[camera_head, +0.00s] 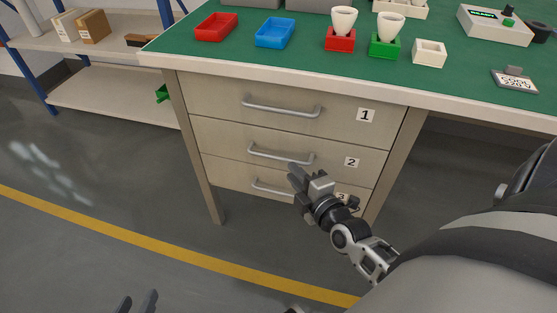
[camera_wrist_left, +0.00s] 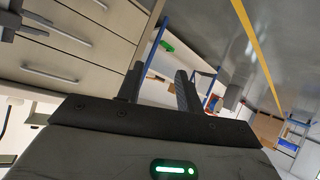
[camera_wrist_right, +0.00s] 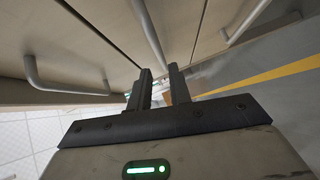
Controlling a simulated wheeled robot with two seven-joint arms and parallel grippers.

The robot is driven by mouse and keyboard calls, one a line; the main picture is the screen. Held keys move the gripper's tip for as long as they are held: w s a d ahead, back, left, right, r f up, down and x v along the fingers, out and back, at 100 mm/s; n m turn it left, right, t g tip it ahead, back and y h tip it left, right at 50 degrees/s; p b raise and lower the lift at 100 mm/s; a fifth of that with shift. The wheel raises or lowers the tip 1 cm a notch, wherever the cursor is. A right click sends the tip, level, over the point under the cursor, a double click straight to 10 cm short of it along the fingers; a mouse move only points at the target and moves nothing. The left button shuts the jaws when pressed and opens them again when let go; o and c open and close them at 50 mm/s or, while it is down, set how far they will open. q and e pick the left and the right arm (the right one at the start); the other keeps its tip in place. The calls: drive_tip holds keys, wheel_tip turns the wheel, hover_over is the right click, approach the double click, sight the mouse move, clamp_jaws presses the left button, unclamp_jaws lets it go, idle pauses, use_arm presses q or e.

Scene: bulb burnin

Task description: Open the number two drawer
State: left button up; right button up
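The number two drawer (camera_head: 225,143) is the middle of three pale drawers under the green-topped bench, marked by a "2" label (camera_head: 351,162). Its front looks flush with the others. Its grey bar handle (camera_head: 280,155) also shows in the right wrist view (camera_wrist_right: 150,35). My right gripper (camera_head: 297,172) is open, its fingertips close to the right end of that handle. In the right wrist view the bar runs toward the finger gap; I cannot tell whether they touch. My left gripper (camera_head: 137,302) is open and empty, low at the head view's bottom edge, away from the drawers.
Drawer one's handle (camera_head: 282,108) is above and drawer three's handle (camera_head: 270,187) below, partly hidden by my right gripper. Bins, cups in holders and a meter (camera_head: 495,25) stand on the bench top (camera_head: 300,55). A shelf (camera_head: 115,98) stands at left. The floor in front is clear.

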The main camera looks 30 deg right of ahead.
sight(281, 160)
drive_tip(key=w, duration=0.2)
drive_tip(key=w+b, duration=0.1)
drive_tip(key=w, duration=0.1)
drive_tip(key=w+f, duration=0.1)
drive_tip(key=w, duration=0.2)
drive_tip(key=shift+w+d+b, duration=0.1)
drive_tip(key=shift+d+b, duration=0.15)
drive_tip(key=shift+b, duration=0.05)
drive_tip(key=shift+w, duration=0.35)
use_arm(q)
drive_tip(key=shift+w+d+r+t+h, duration=0.1)
drive_tip(key=shift+d+r+t+h, duration=0.1)
drive_tip(key=shift+r+t, duration=0.15)
drive_tip(key=shift+w+d+r+t+h, duration=0.1)
drive_tip(key=shift+r+t+h, duration=0.15)
drive_tip(key=shift+r, duration=0.2)
use_arm(e)
drive_tip(key=shift+c, duration=0.3)
clamp_jaws()
